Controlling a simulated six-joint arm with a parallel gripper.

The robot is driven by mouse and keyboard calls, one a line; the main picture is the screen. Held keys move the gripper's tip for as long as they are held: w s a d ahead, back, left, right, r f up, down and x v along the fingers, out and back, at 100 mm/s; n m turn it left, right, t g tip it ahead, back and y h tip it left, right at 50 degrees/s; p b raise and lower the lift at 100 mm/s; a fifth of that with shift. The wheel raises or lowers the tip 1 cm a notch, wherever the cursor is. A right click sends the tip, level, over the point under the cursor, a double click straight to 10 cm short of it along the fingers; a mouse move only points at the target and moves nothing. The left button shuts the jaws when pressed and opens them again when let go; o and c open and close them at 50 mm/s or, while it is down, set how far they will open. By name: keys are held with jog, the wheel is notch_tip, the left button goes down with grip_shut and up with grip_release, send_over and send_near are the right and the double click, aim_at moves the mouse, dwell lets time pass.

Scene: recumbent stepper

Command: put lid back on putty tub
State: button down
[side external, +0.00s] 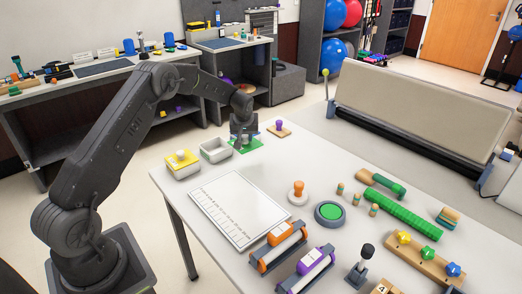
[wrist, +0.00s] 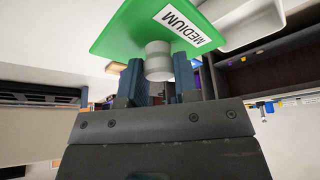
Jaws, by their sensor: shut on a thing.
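My gripper (side external: 243,131) is shut on the grey-white knob (wrist: 158,58) of a green lid (wrist: 128,30). The lid carries a white label reading "MEDIUM" (wrist: 184,24). In the side view the green lid (side external: 236,148) shows under my gripper, near the table's far edge; its height above the table is hard to tell. An open white tub (side external: 215,158) stands just left of the lid in that view. A whitish edge of a tub (wrist: 238,35) shows at the top right of the wrist view. The tub's inside is only partly seen.
A tub with a yellow lid (side external: 181,160) stands left of the open tub. A purple-knobbed piece on a wooden base (side external: 280,128) is to the right. A white printed sheet (side external: 239,208) lies in front. Several rollers, pegs and other exercise pieces fill the nearer right table.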

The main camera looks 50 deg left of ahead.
jog(key=s+a+r, duration=0.1)
jog(key=s+a, duration=0.1)
jog(key=a, duration=0.4)
jog(key=s+a+r, duration=0.2)
jog(key=s+a, duration=0.1)
jog(key=a, duration=0.4)
jog(key=shift+s+n, duration=0.15)
jog(key=shift+n, duration=0.15)
jog(key=shift+f, duration=0.15)
jog(key=shift+f, duration=3.05)
jog(key=shift+f, duration=0.7)
jog(key=shift+c, duration=2.3)
grip_release()
